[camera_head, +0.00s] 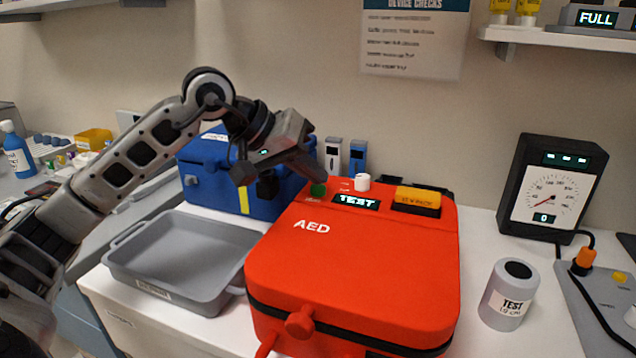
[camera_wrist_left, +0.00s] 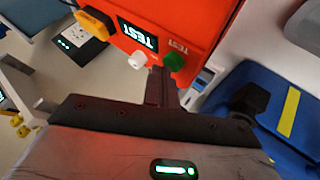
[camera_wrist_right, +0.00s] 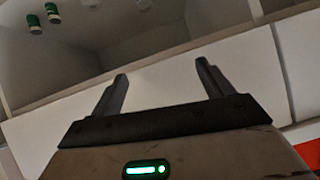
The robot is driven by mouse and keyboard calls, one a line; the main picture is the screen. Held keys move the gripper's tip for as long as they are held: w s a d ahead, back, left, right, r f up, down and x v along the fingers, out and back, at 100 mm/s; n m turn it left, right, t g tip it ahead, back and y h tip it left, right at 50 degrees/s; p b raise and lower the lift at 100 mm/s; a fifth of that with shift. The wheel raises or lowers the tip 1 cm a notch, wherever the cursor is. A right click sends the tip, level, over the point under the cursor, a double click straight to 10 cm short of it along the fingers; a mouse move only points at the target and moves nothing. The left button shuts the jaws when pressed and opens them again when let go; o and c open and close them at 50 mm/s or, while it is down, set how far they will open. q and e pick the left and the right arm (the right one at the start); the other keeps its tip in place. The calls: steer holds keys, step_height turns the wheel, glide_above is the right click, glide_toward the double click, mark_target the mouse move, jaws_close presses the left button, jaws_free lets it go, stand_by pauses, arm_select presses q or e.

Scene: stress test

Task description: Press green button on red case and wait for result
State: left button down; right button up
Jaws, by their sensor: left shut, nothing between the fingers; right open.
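The red AED case (camera_head: 350,265) lies on the white counter, with a lit display reading TEST (camera_head: 356,201) near its back edge. The green button (camera_head: 318,189) is left of the display, and a white knob (camera_head: 362,182) is behind it. My left gripper (camera_head: 316,176) is shut and empty, with its fingertips just above and beside the green button; I cannot tell whether they touch. In the left wrist view the green button (camera_wrist_left: 174,61) shows right by the fingertips, next to the display (camera_wrist_left: 138,37). My right gripper (camera_wrist_right: 162,88) is open and empty, away from the case, facing a white cabinet.
A grey tray (camera_head: 185,292) sits left of the case, with a blue box (camera_head: 225,170) behind it. A TEST cylinder (camera_head: 508,295) and a dial gauge (camera_head: 552,188) stand to the right. A yellow block (camera_head: 417,196) sits on the case's back right.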

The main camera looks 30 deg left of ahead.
mark_target(311, 188)
arm_select(q)
steer(key=shift+r+p, duration=0.55)
steer(key=shift+r, duration=0.3)
step_height(311, 188, up, 5)
steer(key=p, duration=0.4)
stand_by(0.7)
